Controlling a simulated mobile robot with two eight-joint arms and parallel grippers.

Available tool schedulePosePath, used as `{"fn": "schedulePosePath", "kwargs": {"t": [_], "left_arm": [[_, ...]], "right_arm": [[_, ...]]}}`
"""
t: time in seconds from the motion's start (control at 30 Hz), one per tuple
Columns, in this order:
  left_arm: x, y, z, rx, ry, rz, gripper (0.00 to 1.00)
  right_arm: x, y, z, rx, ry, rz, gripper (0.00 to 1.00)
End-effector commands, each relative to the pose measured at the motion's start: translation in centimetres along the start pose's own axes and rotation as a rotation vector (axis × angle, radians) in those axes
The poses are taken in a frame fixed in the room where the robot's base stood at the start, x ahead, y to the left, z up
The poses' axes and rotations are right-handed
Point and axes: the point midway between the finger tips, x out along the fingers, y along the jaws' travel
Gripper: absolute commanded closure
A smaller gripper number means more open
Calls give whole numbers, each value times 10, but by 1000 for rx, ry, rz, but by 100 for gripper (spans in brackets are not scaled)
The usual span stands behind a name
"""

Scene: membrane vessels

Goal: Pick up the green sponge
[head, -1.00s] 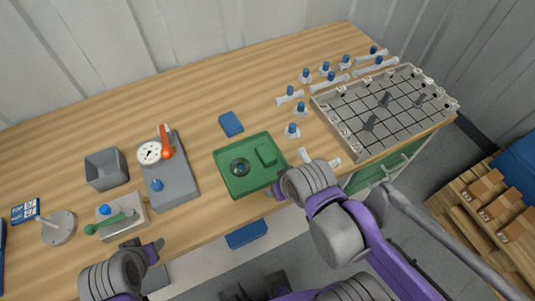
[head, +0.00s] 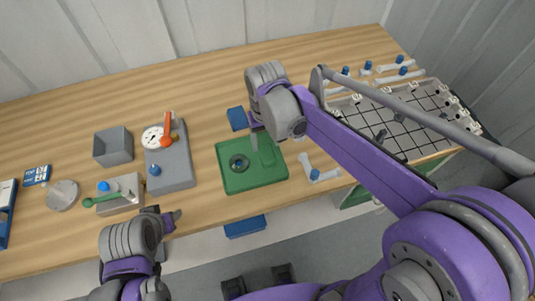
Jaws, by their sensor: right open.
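The green sponge (head: 269,154) is a small green block on the right part of the green tray (head: 236,185). My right gripper hides part of it. A dark round piece with a blue-grey top (head: 240,163) sits to its left on the same tray. My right gripper (head: 255,136) is open above the tray's back edge, at the sponge; I cannot tell whether it touches the sponge. My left gripper (head: 164,217) is over the table's front edge, left of the tray, with its fingers apart and nothing between them.
A blue block (head: 237,118) lies just behind the tray, close to my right gripper. A grey gauge unit (head: 172,171), a grey bin (head: 113,146) and a box with a green lever (head: 120,195) stand left. A gridded rack (head: 411,133) is at right, partly behind my arm. The back-middle table is clear.

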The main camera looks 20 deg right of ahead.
Motion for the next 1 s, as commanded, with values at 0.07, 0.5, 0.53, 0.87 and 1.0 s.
{"fn": "schedulePosePath", "kwargs": {"t": [0.07,0.5,0.53,0.87,1.0], "left_arm": [[1,0,1,0,-1,0,50],[1,0,1,0,-1,0,50],[1,0,1,0,-1,0,50],[1,0,1,0,-1,0,50],[1,0,1,0,-1,0,50]], "right_arm": [[8,0,0,0,0,0,36],[58,1,-2,0,1,0,36],[60,1,-2,0,1,0,36],[62,1,-2,0,1,0,49],[62,1,-2,0,1,0,74]]}}
